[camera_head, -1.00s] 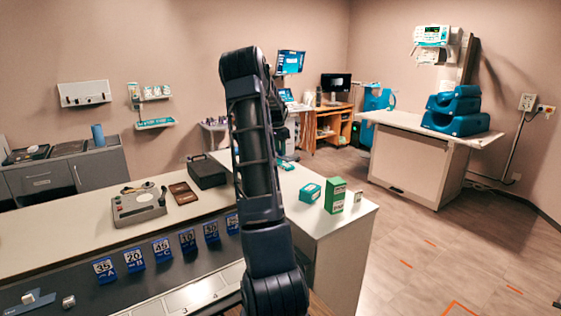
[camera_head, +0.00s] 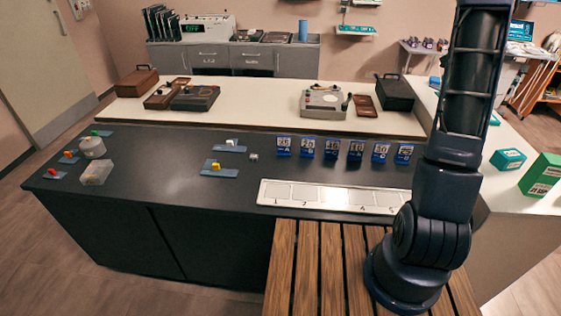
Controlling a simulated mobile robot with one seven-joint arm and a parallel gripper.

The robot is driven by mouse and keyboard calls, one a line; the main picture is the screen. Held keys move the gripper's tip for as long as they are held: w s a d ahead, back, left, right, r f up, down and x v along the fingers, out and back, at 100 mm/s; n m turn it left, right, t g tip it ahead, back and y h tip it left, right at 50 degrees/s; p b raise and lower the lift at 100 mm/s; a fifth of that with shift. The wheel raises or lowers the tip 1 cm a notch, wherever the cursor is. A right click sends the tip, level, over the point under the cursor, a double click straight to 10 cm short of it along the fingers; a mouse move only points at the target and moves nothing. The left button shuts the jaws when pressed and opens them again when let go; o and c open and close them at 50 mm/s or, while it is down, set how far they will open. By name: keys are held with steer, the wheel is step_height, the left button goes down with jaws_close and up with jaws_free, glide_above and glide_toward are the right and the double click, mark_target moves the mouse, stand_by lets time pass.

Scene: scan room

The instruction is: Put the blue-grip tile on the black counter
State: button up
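The black counter (camera_head: 160,200) runs across the left and middle of the view, in front of a long pale worktop. Several flat blue-grey tiles with small grips lie on it. One tile (camera_head: 219,170) has a yellow-orange grip and another (camera_head: 231,147) has a pale grip. At the left end are tiles with a red grip (camera_head: 54,173), an orange grip (camera_head: 68,157) and a green grip (camera_head: 98,133). I cannot make out a blue grip on any of them. My arm rises at the right and leaves the top of the view, so my gripper is out of sight.
A white numbered strip (camera_head: 330,205) lies along the counter's front edge, with a row of blue number cards (camera_head: 332,148) behind it. A round pale container (camera_head: 92,147) and a clear box (camera_head: 96,173) stand at the left. A slatted wooden surface (camera_head: 310,265) is below my arm.

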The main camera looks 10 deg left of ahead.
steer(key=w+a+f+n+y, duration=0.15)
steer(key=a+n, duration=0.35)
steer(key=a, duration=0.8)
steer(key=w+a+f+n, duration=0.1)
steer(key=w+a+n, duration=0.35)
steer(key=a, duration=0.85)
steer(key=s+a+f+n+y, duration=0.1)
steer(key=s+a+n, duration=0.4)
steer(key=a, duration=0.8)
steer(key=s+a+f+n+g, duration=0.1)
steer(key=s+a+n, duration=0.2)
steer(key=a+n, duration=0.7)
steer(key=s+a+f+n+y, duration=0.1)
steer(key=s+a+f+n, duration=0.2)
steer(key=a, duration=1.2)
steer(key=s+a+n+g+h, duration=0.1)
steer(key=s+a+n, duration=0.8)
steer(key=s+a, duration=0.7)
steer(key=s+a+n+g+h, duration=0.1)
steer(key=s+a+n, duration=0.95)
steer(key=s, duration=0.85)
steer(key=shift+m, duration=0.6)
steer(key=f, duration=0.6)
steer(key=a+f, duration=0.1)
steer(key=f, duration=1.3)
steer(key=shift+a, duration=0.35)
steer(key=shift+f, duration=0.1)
